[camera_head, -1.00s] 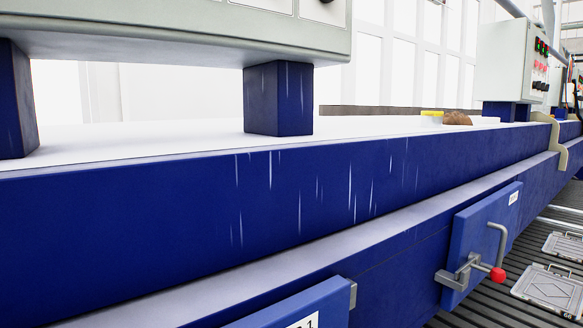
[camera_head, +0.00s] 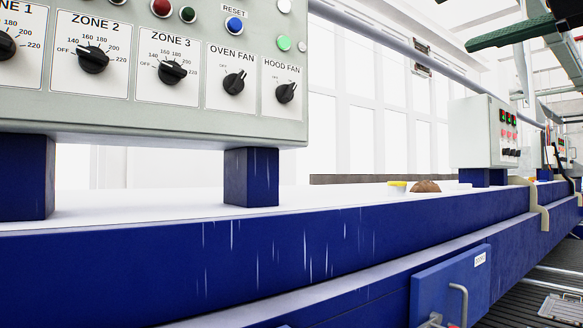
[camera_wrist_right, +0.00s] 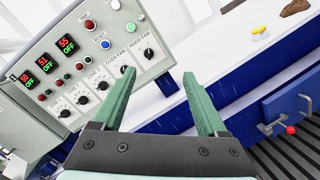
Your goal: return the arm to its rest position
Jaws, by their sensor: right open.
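My right gripper (camera_wrist_right: 159,75) is open in the right wrist view. Its two green fingers stand well apart with nothing between them. They overlap the right end of the grey control panel (camera_wrist_right: 80,66) in that view, with no contact visible. In the head view, a dark green finger-like part (camera_head: 510,31) at the top right appears to belong to this gripper. It hangs in free air, to the right of the panel. The rest of the right arm is hidden or out of frame. My left gripper is not in view.
The control panel has black knobs (camera_head: 172,73) and coloured buttons, on blue posts (camera_head: 250,177) above a blue machine body (camera_head: 180,265). A yellow item (camera_head: 397,186) and a brown lump (camera_head: 425,186) sit on its white top. A second control box (camera_head: 478,135) stands farther right.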

